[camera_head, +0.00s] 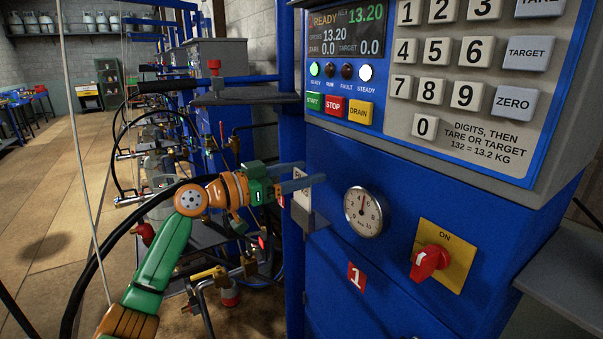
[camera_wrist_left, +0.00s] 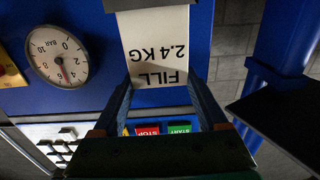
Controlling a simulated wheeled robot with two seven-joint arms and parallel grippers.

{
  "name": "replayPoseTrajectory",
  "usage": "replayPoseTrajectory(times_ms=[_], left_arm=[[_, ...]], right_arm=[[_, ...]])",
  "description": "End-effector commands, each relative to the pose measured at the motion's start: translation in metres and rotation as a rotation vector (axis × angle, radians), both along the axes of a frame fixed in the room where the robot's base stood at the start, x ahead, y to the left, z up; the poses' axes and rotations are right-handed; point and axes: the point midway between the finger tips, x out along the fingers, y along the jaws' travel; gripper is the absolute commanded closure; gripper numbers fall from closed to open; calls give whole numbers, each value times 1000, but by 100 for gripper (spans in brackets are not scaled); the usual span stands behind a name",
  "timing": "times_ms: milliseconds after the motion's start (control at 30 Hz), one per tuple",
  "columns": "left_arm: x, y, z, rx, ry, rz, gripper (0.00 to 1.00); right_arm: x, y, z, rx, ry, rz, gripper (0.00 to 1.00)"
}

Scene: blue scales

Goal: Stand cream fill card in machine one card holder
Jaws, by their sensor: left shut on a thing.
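The cream fill card (camera_wrist_left: 158,48) reads "FILL 2.4 KG", upside down in the left wrist view. It also shows in the head view (camera_head: 301,171). My left gripper (camera_head: 312,173) is shut on the card, with one finger along each side edge, as the left wrist view (camera_wrist_left: 160,88) shows. The card's lower end is at the grey card holder (camera_head: 304,213) on the left part of machine one's blue front (camera_head: 335,268). The holder's edge shows at the top of the left wrist view (camera_wrist_left: 148,4). I cannot tell how deep the card sits. My right gripper is out of view.
A pressure gauge (camera_head: 363,212) and a red knob on a yellow plate (camera_head: 430,262) are right of the holder. The keypad panel (camera_head: 440,85) juts out above. Similar machines with hoses and pipes (camera_head: 170,140) stand behind my left arm. Open floor (camera_head: 50,200) lies at left.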

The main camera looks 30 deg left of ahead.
Motion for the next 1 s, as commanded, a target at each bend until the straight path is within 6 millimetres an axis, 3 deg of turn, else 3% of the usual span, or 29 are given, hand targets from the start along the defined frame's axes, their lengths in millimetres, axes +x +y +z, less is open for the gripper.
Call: replayPoseTrajectory(times_ms=[467,500,567,600,833,1000], left_arm=[[0,0,-8,0,0,0,100],[0,0,-8,0,0,0,21],[0,0,-8,0,0,0,5],[0,0,-8,0,0,0,0],[-2,2,-10,1,-1,1,0],[-30,19,-17,3,-1,4,0]], right_arm=[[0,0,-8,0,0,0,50],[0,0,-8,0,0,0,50],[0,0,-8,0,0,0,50],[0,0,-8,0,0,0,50],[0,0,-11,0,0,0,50],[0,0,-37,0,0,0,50]])
